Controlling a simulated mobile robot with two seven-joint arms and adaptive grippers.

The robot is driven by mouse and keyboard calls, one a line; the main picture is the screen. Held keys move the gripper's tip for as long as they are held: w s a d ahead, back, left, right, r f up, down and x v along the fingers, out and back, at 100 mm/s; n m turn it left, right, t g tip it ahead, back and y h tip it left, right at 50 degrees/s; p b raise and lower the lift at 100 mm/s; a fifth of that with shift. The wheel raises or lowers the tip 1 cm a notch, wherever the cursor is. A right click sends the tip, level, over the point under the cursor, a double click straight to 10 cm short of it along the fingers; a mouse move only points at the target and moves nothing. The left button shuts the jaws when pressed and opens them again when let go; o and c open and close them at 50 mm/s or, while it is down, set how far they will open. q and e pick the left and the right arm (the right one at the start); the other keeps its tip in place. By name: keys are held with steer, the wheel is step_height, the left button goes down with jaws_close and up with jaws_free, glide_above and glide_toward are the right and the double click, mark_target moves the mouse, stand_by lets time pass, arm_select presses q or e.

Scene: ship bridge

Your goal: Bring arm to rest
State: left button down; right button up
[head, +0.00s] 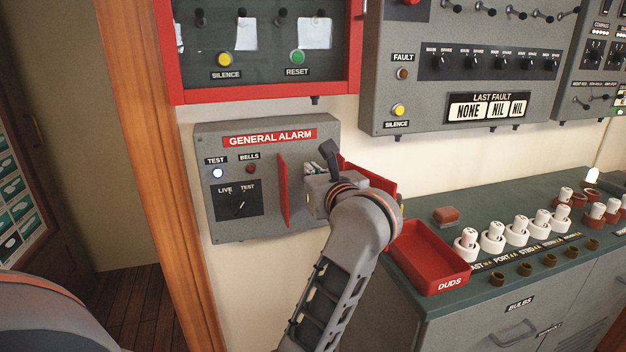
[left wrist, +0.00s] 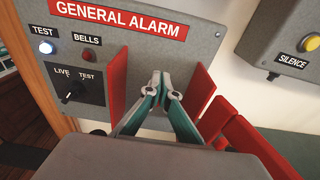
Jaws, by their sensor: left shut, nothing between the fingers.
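The grey general alarm box (head: 262,228) is on the wall, with two upright red guard plates on its right side. My left gripper (head: 322,176) is at the guards in the head view, partly hidden by its own wrist. In the left wrist view the left gripper (left wrist: 166,82) is shut and empty, its fingertips between the left guard (left wrist: 121,86) and the right guard (left wrist: 201,92), in front of the box face. Whether it touches the box I cannot tell. My right gripper is not in view.
A red duds tray (head: 432,262) sits on the green-topped bulb cabinet (head: 415,305), close right of my left arm. Bulbs in white sockets stand farther right. A red-framed panel (head: 262,97) and a grey fault panel (head: 450,110) hang above. Floor shows at the lower left.

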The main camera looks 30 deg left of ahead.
arm_select(q)
steer(key=shift+r+p, duration=0.45)
steer(key=shift+r, duration=0.4)
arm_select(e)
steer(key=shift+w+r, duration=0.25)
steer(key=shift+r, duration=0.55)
